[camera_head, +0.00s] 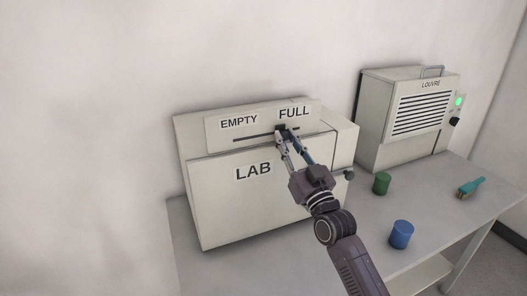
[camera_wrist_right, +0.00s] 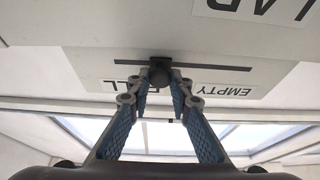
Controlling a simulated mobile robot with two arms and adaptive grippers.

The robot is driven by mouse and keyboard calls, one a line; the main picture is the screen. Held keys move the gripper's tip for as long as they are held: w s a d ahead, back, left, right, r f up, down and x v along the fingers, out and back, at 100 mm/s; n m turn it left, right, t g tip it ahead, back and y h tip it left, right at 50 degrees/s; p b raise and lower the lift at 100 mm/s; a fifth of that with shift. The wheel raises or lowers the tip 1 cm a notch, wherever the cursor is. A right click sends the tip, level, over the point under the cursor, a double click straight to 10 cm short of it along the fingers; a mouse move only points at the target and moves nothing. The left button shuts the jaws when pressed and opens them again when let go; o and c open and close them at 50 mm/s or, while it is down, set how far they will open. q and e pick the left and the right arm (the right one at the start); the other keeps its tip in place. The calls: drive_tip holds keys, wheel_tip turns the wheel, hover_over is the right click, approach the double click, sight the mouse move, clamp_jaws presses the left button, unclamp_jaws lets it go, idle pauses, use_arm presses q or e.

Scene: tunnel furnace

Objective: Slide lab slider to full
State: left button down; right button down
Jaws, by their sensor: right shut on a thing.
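The white lab box (camera_head: 225,205) has a panel with a dark horizontal slot (camera_head: 253,135), labelled EMPTY on the left and FULL on the right. The dark slider knob (camera_head: 280,127) sits in the slot, below the FULL label (camera_head: 294,112). My right gripper (camera_head: 283,134) is shut on the knob. There the slot (camera_wrist_right: 215,68) runs on past the knob on both sides, further toward EMPTY. My left gripper is not in view.
A white louvre unit (camera_head: 380,140) with a green light stands to the right. A green cylinder (camera_head: 381,184), a blue cylinder (camera_head: 401,235) and a teal tool (camera_head: 471,188) are on the table (camera_head: 450,215), right of my arm. A wall is behind.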

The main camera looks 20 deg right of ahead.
sight(296, 124)
drive_tip(key=d+b, duration=0.1)
drive_tip(key=d, duration=0.3)
drive_tip(key=shift+w+d, duration=0.1)
drive_tip(key=shift+w, duration=0.1)
drive_tip(key=shift+d+r, duration=0.1)
drive_tip(key=shift+d, duration=0.2)
drive_tip(key=c, duration=1.9)
unclamp_jaws()
drive_tip(key=shift+d, duration=0.1)
drive_tip(key=shift+c, duration=0.2)
drive_tip(key=shift+o, duration=0.9)
drive_tip(key=shift+d, duration=0.1)
drive_tip(key=shift+s+f, duration=0.35)
drive_tip(key=shift+s, duration=0.15)
drive_tip(key=v, duration=1)
drive_tip(key=shift+s, duration=0.45)
drive_tip(key=shift+d, duration=0.15)
